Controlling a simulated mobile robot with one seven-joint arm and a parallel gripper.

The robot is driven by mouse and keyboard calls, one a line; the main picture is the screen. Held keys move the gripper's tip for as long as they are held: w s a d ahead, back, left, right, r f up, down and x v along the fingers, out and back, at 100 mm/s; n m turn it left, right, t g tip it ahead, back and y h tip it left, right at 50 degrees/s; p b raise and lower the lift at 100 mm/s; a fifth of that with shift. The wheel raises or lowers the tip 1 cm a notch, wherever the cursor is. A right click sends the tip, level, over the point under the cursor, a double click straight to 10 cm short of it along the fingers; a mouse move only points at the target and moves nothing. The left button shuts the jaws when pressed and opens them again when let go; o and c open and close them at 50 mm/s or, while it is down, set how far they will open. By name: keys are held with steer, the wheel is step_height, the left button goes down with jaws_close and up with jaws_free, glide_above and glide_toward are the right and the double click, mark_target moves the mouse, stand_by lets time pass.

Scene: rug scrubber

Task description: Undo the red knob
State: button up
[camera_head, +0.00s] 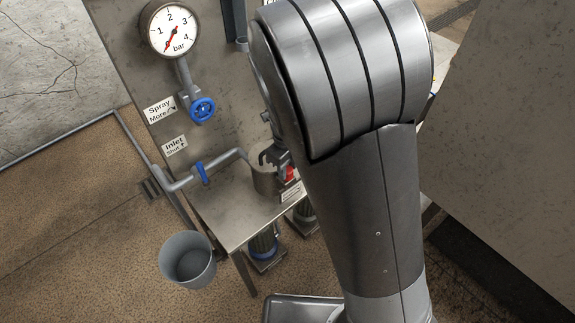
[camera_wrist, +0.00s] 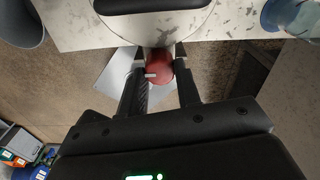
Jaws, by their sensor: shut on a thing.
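The red knob (camera_wrist: 159,68) sits between my gripper's two fingers (camera_wrist: 160,80) in the wrist view, below the edge of the worn pale surface. It bears a short pale mark. My gripper is shut on it. In the head view, a small part of the red knob (camera_head: 290,173) shows beside the metal pot, and my gripper (camera_head: 274,158) is partly hidden by my own arm.
A pressure gauge (camera_head: 170,27) hangs above a blue valve wheel (camera_head: 202,109). A blue-handled inlet tap (camera_head: 201,172) reaches toward the metal pot (camera_head: 265,180) on a small table (camera_head: 222,222). A grey bucket (camera_head: 188,258) stands on the floor in front.

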steer(key=shift+m, duration=0.4)
steer(key=m, duration=0.3)
steer(key=shift+a+m, duration=0.1)
steer(key=shift+m, duration=2.4)
steer(key=o, duration=1)
steer(key=shift+c, duration=0.2)
step_height(320, 180, up, 11)
